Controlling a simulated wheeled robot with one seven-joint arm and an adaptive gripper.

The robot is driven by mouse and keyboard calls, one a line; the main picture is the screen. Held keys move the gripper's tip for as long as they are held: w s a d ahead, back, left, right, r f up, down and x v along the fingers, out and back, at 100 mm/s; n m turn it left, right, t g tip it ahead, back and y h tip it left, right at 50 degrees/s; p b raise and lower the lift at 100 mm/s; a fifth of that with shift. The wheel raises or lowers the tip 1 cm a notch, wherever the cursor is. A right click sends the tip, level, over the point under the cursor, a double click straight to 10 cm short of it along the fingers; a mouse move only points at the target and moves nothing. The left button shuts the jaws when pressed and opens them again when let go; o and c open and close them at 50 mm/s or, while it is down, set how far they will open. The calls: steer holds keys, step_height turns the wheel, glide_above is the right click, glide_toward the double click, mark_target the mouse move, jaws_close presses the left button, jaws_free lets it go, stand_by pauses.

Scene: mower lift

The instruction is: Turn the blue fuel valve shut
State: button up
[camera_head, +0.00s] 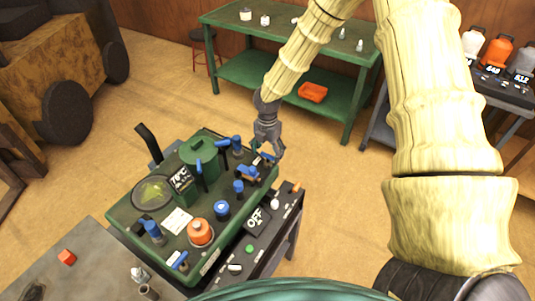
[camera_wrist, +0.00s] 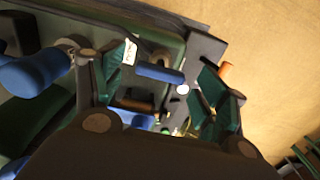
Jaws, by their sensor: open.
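A green machine deck (camera_head: 120,208) carries several blue handles, so I cannot be sure which is the fuel valve. A blue lever (camera_head: 268,157) sits at the deck's far right corner, just below my gripper (camera_head: 271,149). In the wrist view a blue bar-shaped lever (camera_wrist: 160,72) lies between the two teal finger pads of my gripper (camera_wrist: 166,82), nearer the left pad. The fingers are spread and do not appear closed on it. How far the fingertips are above the lever is hard to tell. A small white tag (camera_wrist: 131,53) shows beside the left pad.
Other blue handles (camera_head: 238,187) and an orange cap (camera_head: 200,231) crowd the deck. A dark panel reading OFF (camera_head: 256,219) stands along its right side. A green workbench (camera_head: 232,69) is behind, with open floor (camera_head: 330,165) to the right.

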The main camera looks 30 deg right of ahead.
mark_target(268, 159)
steer(key=shift+f+p, duration=0.3)
steer(key=shift+f, duration=0.9)
steer(key=c, duration=1)
